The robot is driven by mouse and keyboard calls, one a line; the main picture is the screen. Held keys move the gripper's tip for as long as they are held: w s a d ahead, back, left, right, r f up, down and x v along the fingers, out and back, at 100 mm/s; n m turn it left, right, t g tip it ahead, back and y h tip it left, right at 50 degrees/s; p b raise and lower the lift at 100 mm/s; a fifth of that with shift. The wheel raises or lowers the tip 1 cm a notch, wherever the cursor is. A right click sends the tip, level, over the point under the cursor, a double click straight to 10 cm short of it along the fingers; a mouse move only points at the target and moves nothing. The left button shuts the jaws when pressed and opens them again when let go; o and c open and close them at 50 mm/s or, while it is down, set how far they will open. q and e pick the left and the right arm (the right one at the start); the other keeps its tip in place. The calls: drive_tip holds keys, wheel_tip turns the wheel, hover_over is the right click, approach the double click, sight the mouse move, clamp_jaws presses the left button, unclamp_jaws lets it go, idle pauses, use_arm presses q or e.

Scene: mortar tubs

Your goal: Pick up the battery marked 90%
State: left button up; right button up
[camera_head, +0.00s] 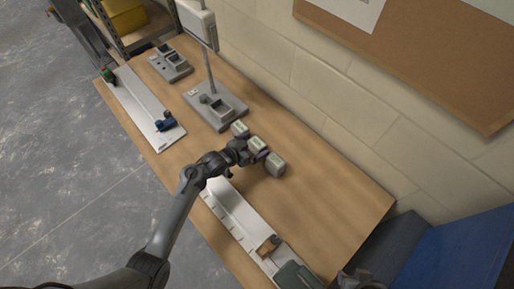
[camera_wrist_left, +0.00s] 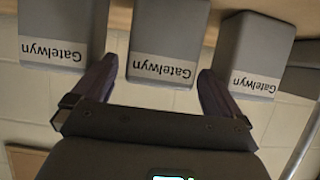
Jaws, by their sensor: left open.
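Three grey block-shaped batteries stand in a row on the wooden table: a far one (camera_head: 239,129), a middle one (camera_head: 257,145) and a near one (camera_head: 276,165). Their tops are pale, and no percentage can be read. My left gripper (camera_head: 254,153) is at the row, by the middle battery. In the left wrist view its open fingers (camera_wrist_left: 158,70) point toward the middle battery (camera_wrist_left: 166,40), one on each side. Batteries also show at left (camera_wrist_left: 55,35) and right (camera_wrist_left: 255,50). Each bears an upside-down "Gatelwyn" label. No battery is visibly gripped.
A grey station with a post and screen (camera_head: 215,107) stands behind the row. A second grey unit (camera_head: 170,64) is farther back. White trays lie along the front edge (camera_head: 140,105) (camera_head: 235,215). A block wall bounds the table. The table at right (camera_head: 330,195) is clear.

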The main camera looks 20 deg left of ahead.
sight(260, 142)
use_arm(q)
drive_tip(key=shift+x, duration=1.8)
drive_tip(key=shift+r, duration=0.1)
drive_tip(key=c, duration=1.4)
